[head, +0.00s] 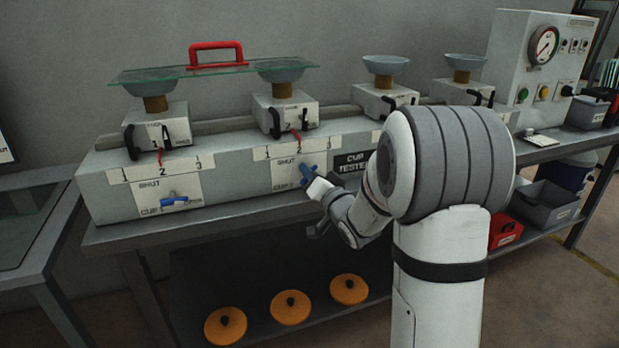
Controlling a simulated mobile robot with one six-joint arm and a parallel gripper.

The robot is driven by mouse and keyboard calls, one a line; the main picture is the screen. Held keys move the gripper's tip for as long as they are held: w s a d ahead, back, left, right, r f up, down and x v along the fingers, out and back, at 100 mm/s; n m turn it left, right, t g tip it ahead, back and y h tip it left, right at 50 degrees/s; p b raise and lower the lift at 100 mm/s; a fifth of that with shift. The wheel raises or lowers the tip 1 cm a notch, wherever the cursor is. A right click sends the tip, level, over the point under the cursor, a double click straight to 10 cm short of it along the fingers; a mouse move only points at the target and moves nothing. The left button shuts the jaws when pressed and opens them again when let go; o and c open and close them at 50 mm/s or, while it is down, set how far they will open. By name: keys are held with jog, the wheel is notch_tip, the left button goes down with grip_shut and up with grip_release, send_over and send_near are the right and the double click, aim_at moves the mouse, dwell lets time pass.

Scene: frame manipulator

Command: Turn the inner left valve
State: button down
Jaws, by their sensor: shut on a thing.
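The inner left valve is a blue handle (307,172) on the front of the long grey cup tester (240,150), under a label reading SHUT. My gripper (316,186) is at this handle and shut on it, and partly covers it. The handle looks tilted, with its upper end toward the upper left. The outer left valve, another blue handle (174,201), lies nearly level on its own SHUT plate (150,190). Any valves farther right are hidden behind my arm.
Blue-grey cups (385,64) stand on top; a glass sheet with a red handle (216,55) lies across the left two. A gauge box (541,50) stands at right. Orange discs (291,307) lie on the lower shelf. A grey bin (545,203) sits at right.

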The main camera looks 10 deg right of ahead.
jog(key=m, duration=0.2)
jog(key=m+b, duration=0.1)
jog(key=m, duration=0.1)
jog(key=m+h+b, duration=0.1)
jog(key=m, duration=0.1)
jog(key=shift+d+f+m+t, duration=0.1)
jog(key=shift+f+m+t, duration=0.2)
jog(key=shift+t, duration=0.1)
jog(key=shift+m+t+h+b, duration=0.15)
jog(key=shift+m+h+b, duration=0.3)
jog(key=shift+m, duration=0.9)
jog(key=shift+m+t+h+b, duration=0.2)
jog(key=shift+m+b, duration=0.3)
jog(key=shift+m, duration=0.85)
jog(key=shift+h, duration=0.25)
jog(key=c, duration=1.5)
grip_release()
jog(key=shift+d, duration=0.1)
jog(key=shift+o, duration=0.2)
jog(key=v, duration=0.8)
